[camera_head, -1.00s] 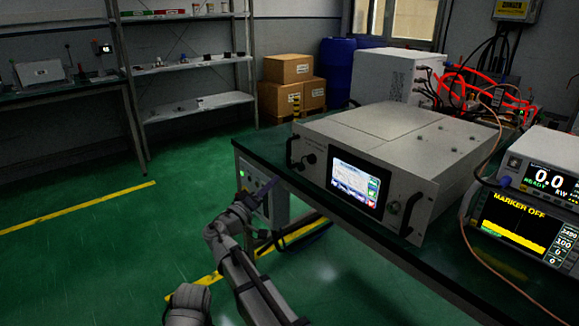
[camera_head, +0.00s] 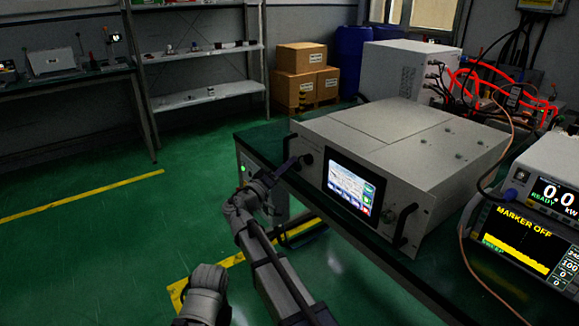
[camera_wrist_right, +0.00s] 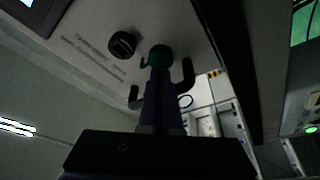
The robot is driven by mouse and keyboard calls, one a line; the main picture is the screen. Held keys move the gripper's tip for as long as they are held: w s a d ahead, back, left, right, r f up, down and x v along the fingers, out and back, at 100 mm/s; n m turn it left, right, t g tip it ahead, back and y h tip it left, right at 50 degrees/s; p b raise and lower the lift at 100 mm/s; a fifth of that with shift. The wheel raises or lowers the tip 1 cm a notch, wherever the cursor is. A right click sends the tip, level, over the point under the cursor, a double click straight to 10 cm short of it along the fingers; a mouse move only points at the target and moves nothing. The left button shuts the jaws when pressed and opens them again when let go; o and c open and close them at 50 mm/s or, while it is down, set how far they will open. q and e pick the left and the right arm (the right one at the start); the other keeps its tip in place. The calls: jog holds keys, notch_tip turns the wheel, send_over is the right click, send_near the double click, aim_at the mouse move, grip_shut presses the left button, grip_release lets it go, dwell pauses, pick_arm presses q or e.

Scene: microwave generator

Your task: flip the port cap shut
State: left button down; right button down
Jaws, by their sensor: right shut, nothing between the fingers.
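The microwave generator (camera_head: 400,140) is a silver box on the bench, with a lit screen and a handle at each end of its front. A round black port fitting (camera_head: 307,159) sits beside the left handle; a dark round fitting also shows in the right wrist view (camera_wrist_right: 123,44). I cannot tell how its cap stands. My right gripper (camera_head: 293,162) is shut and empty at the left handle, near the fitting. In the wrist view its dark fingers (camera_wrist_right: 159,78) hide part of the handle. A teal round piece (camera_wrist_right: 159,57) shows at their tips; contact is unclear.
The bench's dark front edge (camera_head: 345,226) runs below the generator. Instruments with lit displays (camera_head: 515,238) stand at the right. A white box (camera_head: 397,68) with red cables is behind. Open green floor lies to the left.

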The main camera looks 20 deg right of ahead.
aim_at(300, 166)
jog(key=shift+s+n+y+p, duration=0.2)
jog(key=shift+n+y+p, duration=0.25)
jog(key=shift+n, duration=0.85)
jog(key=shift+s+d+n+y+p, duration=0.2)
jog(key=shift+n+y+p, duration=0.25)
jog(key=shift+n, duration=0.45)
jog(key=n+p, duration=0.1)
jog(key=n, duration=0.1)
jog(key=n+y+p, duration=0.1)
jog(key=n+p, duration=0.1)
jog(key=shift+s+d, duration=0.1)
jog(key=shift+s, duration=0.3)
jog(key=n+g+p, duration=0.1)
jog(key=n, duration=0.1)
jog(key=n+y+p, duration=0.1)
jog(key=n+p, duration=0.1)
jog(key=shift+s+d+r+n+g, duration=0.1)
jog(key=shift+s+n+g, duration=0.2)
jog(key=shift+s+g, duration=0.1)
jog(key=n+p, duration=0.1)
jog(key=n+g+p, duration=0.1)
jog(key=n, duration=0.1)
jog(key=shift+s+d+r, duration=0.15)
jog(key=shift+s, duration=0.25)
